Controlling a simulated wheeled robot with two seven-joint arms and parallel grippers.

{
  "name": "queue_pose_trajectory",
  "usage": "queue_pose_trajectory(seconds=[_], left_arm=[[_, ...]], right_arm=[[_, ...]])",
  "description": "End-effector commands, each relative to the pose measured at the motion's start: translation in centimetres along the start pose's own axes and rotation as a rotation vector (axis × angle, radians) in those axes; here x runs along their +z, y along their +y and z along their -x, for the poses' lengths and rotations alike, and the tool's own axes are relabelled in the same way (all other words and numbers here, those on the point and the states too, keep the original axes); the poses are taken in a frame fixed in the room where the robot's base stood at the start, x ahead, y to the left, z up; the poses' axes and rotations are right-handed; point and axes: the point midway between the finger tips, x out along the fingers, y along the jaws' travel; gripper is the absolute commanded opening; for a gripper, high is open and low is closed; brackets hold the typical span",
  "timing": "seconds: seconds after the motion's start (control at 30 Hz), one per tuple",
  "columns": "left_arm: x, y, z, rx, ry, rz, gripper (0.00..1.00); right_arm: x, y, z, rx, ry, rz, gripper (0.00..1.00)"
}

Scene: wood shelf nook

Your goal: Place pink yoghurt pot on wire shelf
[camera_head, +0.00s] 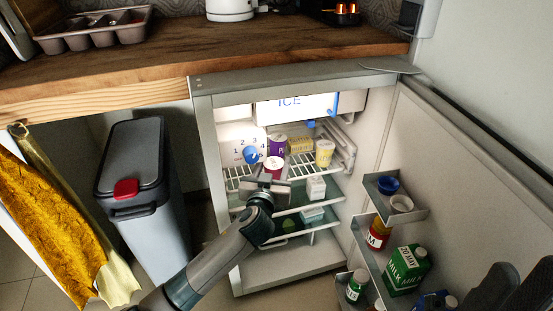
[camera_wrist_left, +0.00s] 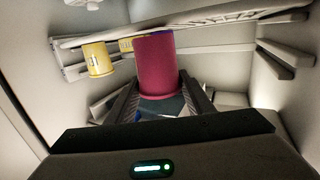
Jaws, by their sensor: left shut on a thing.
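The pink yoghurt pot (camera_head: 273,167) is upright in my left gripper (camera_head: 266,184), at the front of the open fridge. In the left wrist view the pot (camera_wrist_left: 156,62) stands between the two fingers, which are shut on its lower part. The white wire shelf (camera_head: 238,173) is the upper shelf in the fridge, and the pot overlaps its front part in the head view. The shelf also shows in the left wrist view (camera_wrist_left: 225,24), behind the pot. I cannot tell whether the pot touches it. My right gripper is not in view.
A purple pot (camera_head: 277,146), a yellow box (camera_head: 299,145) and a yellow pot (camera_head: 325,153) stand on the wire shelf. A blue item (camera_head: 250,154) is at its left. The open door (camera_head: 430,150) holds bottles and a milk carton (camera_head: 407,268). An ice compartment (camera_head: 289,104) is above.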

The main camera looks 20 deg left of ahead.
Motion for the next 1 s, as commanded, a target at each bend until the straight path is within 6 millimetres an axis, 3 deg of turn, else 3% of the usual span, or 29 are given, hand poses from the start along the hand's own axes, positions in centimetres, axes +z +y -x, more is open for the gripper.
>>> queue_pose_trajectory(seconds=[0.47,0.8,1.0], left_arm=[[-0.1,0.0,-0.8,0.001,0.002,0.000,0.18],[-0.3,0.0,-4.7,-0.001,0.003,-0.002,0.18],[0.3,0.0,-4.7,0.000,0.001,-0.001,0.18]], right_arm=[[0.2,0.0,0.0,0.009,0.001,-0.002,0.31],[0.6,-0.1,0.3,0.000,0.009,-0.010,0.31],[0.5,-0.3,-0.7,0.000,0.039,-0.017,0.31]])
